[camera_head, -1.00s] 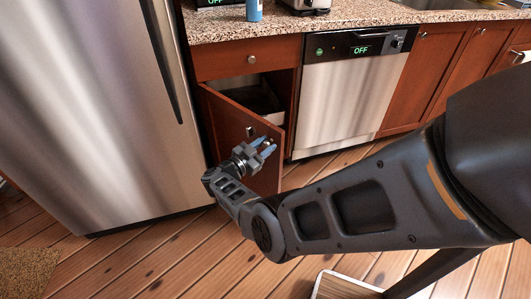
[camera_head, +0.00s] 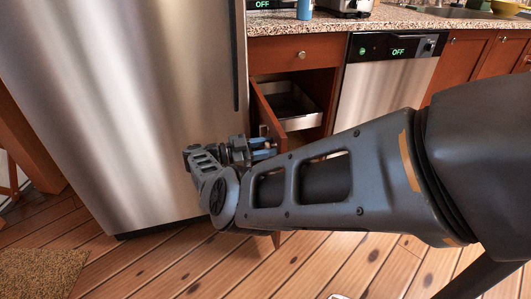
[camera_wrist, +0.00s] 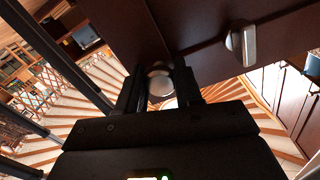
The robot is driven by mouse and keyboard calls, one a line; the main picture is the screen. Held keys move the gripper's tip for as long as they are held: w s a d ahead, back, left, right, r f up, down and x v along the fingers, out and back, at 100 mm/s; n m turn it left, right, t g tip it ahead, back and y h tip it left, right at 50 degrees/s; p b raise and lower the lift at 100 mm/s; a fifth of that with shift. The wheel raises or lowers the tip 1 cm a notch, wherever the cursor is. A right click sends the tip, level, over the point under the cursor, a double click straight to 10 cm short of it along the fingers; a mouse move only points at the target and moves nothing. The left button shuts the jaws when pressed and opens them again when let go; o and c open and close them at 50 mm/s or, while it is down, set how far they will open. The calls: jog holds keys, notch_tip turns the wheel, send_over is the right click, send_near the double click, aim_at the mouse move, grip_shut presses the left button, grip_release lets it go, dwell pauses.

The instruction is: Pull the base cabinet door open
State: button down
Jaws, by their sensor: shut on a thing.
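The base cabinet door (camera_head: 264,105) is reddish-brown wood and stands swung well out, seen nearly edge-on in the head view. The cabinet opening (camera_head: 290,78) behind it is exposed, with a pull-out tray (camera_head: 297,122) inside. My gripper (camera_head: 262,148) is at the door's outer face. In the wrist view, its two dark fingers (camera_wrist: 160,88) are shut on a round pale knob (camera_wrist: 160,80) against the dark door panel (camera_wrist: 118,25). A shiny metal fitting (camera_wrist: 243,45) also shows there. My arm hides much of the door's lower part in the head view.
A steel refrigerator (camera_head: 120,100) stands close on the left, near my gripper. A dishwasher (camera_head: 385,80) is right of the cabinet. A closed drawer (camera_head: 290,52) is above the opening. A granite counter (camera_head: 350,22) runs along the top. Wooden floor (camera_head: 150,265) in front looks clear.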

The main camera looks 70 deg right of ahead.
jog(key=shift+a+f, duration=0.1)
jog(key=c, duration=0.7)
grip_release()
jog(key=shift+c, duration=0.2)
jog(key=b+v, duration=0.3)
jog(key=v, duration=0.4)
jog(key=shift+w+a, duration=0.2)
jog(key=shift+w, duration=0.15)
